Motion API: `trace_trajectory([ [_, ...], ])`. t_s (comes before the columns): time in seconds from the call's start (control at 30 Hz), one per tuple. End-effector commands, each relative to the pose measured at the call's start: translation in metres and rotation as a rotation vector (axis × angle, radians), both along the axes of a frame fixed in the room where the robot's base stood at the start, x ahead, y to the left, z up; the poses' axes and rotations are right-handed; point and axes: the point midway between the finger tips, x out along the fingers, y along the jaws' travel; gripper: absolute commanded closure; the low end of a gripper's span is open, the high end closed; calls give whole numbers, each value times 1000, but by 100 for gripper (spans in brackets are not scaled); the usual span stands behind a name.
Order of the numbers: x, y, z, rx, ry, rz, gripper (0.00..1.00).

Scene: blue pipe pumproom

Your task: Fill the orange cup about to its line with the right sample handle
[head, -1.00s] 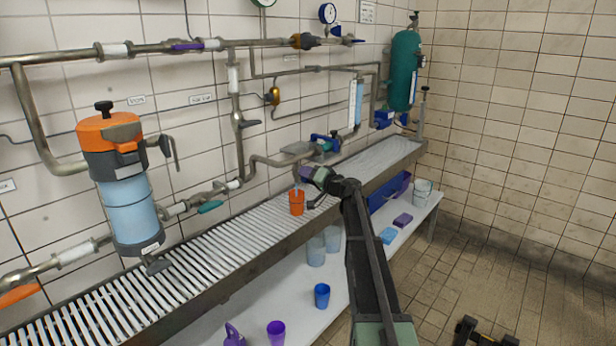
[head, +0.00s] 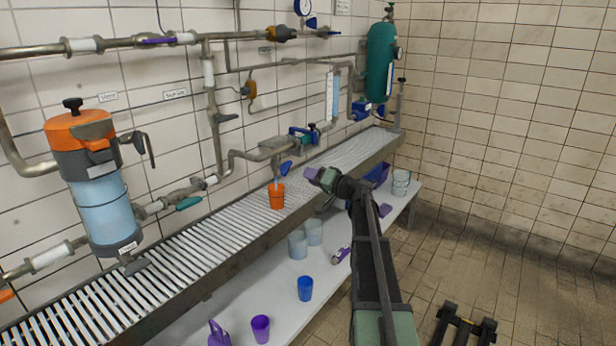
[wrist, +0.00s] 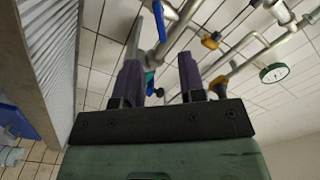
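The orange cup (head: 277,198) stands upright on the slatted grate under the right sample outlet. A pale blue streak, like running liquid, shows between the outlet and the cup's mouth. The cup's line and level are too small to read. The blue sample handle (head: 286,168) sits just above and right of the cup; a blue handle (wrist: 160,22) also shows in the wrist view, beyond the fingertips. My gripper (head: 312,175) is right of the handle and apart from it. In the wrist view my gripper (wrist: 160,68) has its two purple fingers spread with nothing between them.
The slatted grate (head: 165,268) runs along the tiled wall under pipes. An orange-topped blue tank (head: 105,205) hangs at the left. A lower white shelf (head: 255,300) holds a blue cup (head: 305,288), a purple cup (head: 260,328) and clear containers. The floor at right is mostly open.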

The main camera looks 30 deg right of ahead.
Motion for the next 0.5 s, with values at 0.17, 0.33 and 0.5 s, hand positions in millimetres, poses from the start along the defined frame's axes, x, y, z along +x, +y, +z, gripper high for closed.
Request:
trace_trajectory([
  [0.17,11,5,-2,0,0,1,63],
  [0.33,16,8,-1,0,0,0,63],
  [0.5,40,18,-1,-1,-1,2,63],
])
